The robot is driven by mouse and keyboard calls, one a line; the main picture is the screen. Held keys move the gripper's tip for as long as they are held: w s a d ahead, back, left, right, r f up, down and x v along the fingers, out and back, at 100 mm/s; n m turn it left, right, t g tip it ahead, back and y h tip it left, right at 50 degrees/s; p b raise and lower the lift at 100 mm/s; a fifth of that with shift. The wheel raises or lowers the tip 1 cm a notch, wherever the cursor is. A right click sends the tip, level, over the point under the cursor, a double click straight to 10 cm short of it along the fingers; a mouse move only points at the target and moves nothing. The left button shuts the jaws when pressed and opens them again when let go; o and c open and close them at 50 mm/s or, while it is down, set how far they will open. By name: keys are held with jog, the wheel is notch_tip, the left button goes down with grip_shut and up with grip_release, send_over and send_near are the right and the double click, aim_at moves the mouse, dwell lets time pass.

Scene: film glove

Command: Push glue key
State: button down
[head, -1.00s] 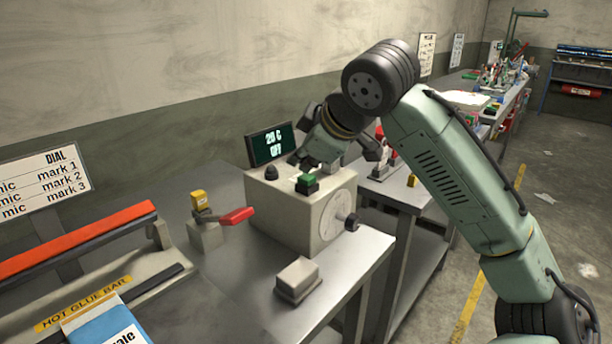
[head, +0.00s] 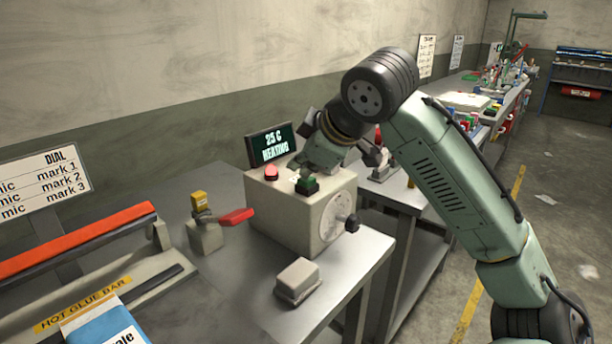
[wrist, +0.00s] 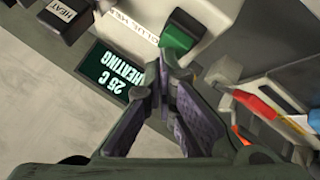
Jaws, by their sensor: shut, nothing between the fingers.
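A beige control box (head: 300,222) stands on the metal bench, with a green key (head: 307,184) on a dark base on its top. The green key (wrist: 180,38) also shows in the wrist view beside a white label starting "GLUE", partly cut off by view and angle. My gripper (wrist: 163,68) is shut and empty. Its fingertips are close to the green key; I cannot tell if they touch it. In the head view my gripper (head: 320,160) is just behind the key, its tips partly hidden. The display (head: 271,145) reads 25 C HEATING.
A red round cap (head: 271,172) sits left of the green key. A dial (head: 336,215) is on the box's side. A red-handled lever (head: 235,216) and a small block (head: 298,279) stand nearby. A black HEAT key (wrist: 62,14) shows in the wrist view.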

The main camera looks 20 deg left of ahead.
aim_at(303, 180)
jog(key=shift+r+p, duration=0.55)
jog(key=shift+r, duration=0.1)
notch_tip(303, 180, up, 4)
jog(key=p, duration=0.4)
jog(key=shift+r, duration=0.9)
